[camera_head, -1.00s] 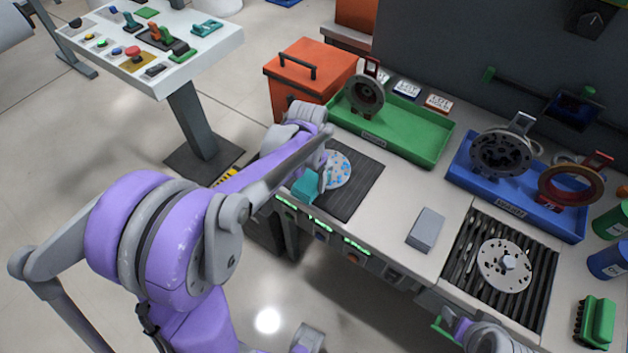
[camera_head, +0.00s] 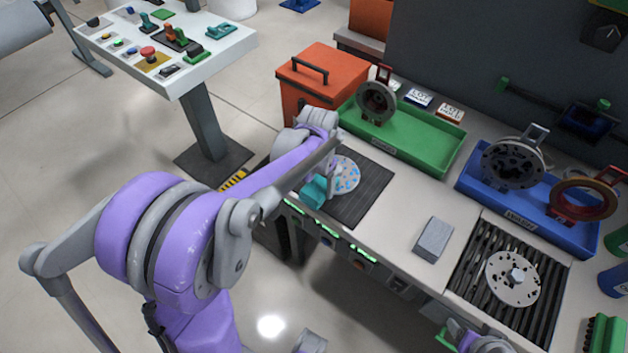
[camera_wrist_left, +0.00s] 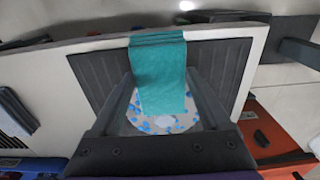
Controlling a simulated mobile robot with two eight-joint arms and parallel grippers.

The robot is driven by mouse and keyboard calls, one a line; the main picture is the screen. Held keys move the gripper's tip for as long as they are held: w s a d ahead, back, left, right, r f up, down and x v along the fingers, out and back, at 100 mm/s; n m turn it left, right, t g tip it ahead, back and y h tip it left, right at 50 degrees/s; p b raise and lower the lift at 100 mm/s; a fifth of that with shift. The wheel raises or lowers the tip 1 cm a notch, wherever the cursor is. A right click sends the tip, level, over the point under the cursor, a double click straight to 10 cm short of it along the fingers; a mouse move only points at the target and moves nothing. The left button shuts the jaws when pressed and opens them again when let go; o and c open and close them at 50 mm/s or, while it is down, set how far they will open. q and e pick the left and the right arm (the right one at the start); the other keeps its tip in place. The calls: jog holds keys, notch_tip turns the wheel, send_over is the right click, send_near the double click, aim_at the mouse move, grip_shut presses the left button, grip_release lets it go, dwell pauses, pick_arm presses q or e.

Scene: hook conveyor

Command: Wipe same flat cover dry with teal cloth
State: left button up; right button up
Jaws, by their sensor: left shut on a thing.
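The flat cover (camera_head: 347,175) is a pale round disc with blue wet drops, lying on a dark ribbed mat (camera_head: 370,190) at the left of the bench. My left gripper (camera_wrist_left: 165,95) is shut on the teal cloth (camera_wrist_left: 158,65). In the head view the cloth (camera_head: 314,192) is at the cover's near left edge. In the left wrist view the cloth hides part of the cover (camera_wrist_left: 150,125); whether they touch I cannot tell. Blue drops show around it. My right gripper (camera_head: 450,336) is partly in view at the bottom edge, its jaws unclear.
A grey block (camera_head: 434,240) stands right of the mat. Another holed disc (camera_head: 513,279) lies on a black slatted rack (camera_head: 470,275). A green tray (camera_head: 425,150) and blue tray (camera_head: 480,190) line the back. An orange bin (camera_head: 320,78) stands behind the mat.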

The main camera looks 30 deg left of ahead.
pick_arm(q)
jog(key=shift+s+d+f, duration=0.15)
jog(key=shift+d, duration=1)
jog(key=shift+a, duration=1.25)
jog(key=shift+w+a, duration=0.2)
jog(key=shift+a, duration=0.8)
pick_arm(e)
jog(key=shift+s+f, duration=0.1)
jog(key=shift+f, duration=0.15)
jog(key=shift+r, duration=0.1)
pick_arm(q)
jog(key=shift+r+p, duration=1.55)
jog(key=shift+r, duration=1.55)
pick_arm(e)
jog(key=r, duration=0.2)
jog(key=w+r, duration=0.1)
jog(key=r, duration=0.1)
jog(key=shift+w+r, duration=0.1)
jog(key=shift+w, duration=0.1)
pick_arm(q)
jog(key=shift+f, duration=0.1)
pick_arm(e)
jog(key=shift+s, duration=0.1)
